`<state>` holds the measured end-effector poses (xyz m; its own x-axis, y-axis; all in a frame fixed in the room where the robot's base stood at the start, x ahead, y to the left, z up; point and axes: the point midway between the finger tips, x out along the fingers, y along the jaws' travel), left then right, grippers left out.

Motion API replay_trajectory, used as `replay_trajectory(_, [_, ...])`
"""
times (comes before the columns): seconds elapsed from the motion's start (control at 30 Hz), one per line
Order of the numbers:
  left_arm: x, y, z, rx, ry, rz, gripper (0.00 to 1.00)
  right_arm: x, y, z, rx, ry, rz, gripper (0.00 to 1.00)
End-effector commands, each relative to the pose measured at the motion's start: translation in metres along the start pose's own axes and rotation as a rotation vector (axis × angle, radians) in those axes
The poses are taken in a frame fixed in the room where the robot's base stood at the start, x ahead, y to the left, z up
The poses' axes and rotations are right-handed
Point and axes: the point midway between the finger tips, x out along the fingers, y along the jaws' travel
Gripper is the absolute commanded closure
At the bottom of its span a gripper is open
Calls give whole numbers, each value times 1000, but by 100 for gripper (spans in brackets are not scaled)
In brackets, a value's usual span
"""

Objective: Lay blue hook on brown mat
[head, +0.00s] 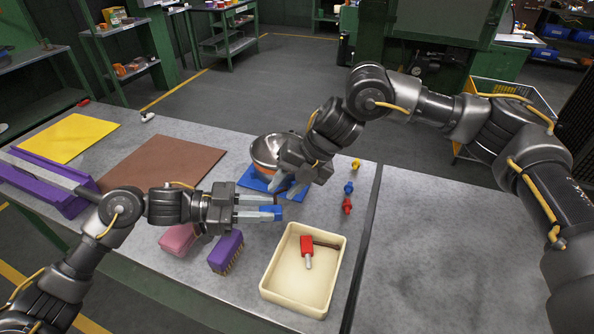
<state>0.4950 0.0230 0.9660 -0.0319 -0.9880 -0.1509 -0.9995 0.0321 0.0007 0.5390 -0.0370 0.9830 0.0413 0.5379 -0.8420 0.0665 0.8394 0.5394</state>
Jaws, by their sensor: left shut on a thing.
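The blue hook (270,213) is between the fingers of my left gripper (262,208), which is shut on it above the grey bench. Part of the hook is hidden by the fingers. The brown mat (165,158) lies flat on the bench, to the left of and behind my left gripper, and its visible part is bare. My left forearm crosses in front of its near edge. My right gripper (286,186) has its fingers apart and points down beside the metal pot, to the right of the blue mat's middle, with nothing visible between them.
A metal pot (266,152) stands on a blue mat (247,184). A yellow mat (68,138) and purple holder (40,184) are left. A pink block (177,239) and purple brush (226,252) lie in front. Small coloured pegs (349,188) stand right.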

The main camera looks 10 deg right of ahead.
Motion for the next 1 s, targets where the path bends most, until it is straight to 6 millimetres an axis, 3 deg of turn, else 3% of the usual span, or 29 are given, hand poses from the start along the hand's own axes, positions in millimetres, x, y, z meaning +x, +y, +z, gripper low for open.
replay_trajectory(0.2, [0,0,0,1,1,0,100,18,0,0,1,0,0,67])
replay_trajectory(0.53, [0,0,0,1,1,0,100,21,0,0,0,0,1,67])
replay_trajectory(0.8, [0,0,0,1,1,0,100,20,0,0,0,0,0,100])
replay_trajectory(0.93, [0,0,0,1,1,0,100,20,0,0,1,-1,0,100])
replay_trajectory(0.97, [0,0,0,1,1,0,72,20,0,0,1,-1,0,100])
replay_trajectory(1.0, [0,0,0,1,1,1,67,20,0,0,1,-1,0,100])
